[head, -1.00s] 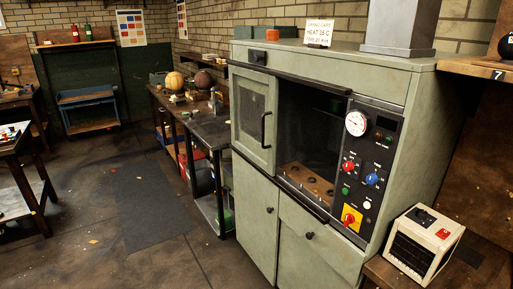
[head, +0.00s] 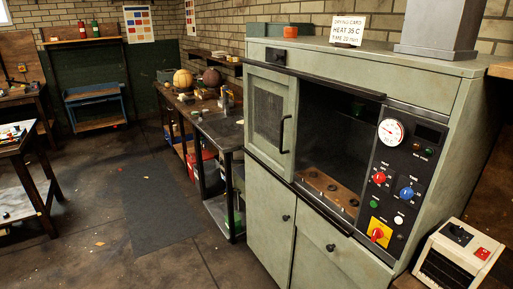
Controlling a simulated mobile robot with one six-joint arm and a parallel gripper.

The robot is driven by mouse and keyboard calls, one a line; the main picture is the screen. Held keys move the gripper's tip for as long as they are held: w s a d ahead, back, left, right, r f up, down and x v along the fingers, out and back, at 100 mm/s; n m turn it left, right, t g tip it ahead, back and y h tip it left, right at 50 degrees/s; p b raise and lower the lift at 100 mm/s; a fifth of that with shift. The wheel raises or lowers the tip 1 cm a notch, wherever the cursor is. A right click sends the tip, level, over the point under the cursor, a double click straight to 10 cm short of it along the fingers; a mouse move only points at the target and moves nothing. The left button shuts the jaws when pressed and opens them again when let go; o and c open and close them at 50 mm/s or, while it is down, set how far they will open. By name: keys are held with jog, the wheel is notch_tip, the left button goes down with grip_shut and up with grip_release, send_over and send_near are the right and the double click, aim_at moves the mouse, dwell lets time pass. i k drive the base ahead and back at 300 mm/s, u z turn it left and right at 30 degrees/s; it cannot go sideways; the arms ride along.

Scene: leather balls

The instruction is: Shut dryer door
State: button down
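The dryer (head: 355,230) is a large pale green cabinet at the right of the head view. Its door (head: 269,110) is a pale green sliding panel with a mesh window and a black vertical handle (head: 283,134). The door stands at the left end of its rails, so the dark chamber (head: 340,130) is open to its right. Inside, a wooden rack (head: 329,191) with several round holes lies on the chamber floor. My gripper is not in view.
A control panel (head: 398,185) with gauge and knobs is right of the opening. A cream heater-like box (head: 458,258) stands at the lower right. A workbench (head: 215,125) with balls stands left of the dryer. The floor (head: 150,215) in front is mostly clear.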

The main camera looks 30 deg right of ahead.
aim_at(287, 172)
jog(key=u, duration=0.55)
jog(key=i, duration=1.1)
jog(key=u, duration=0.5)
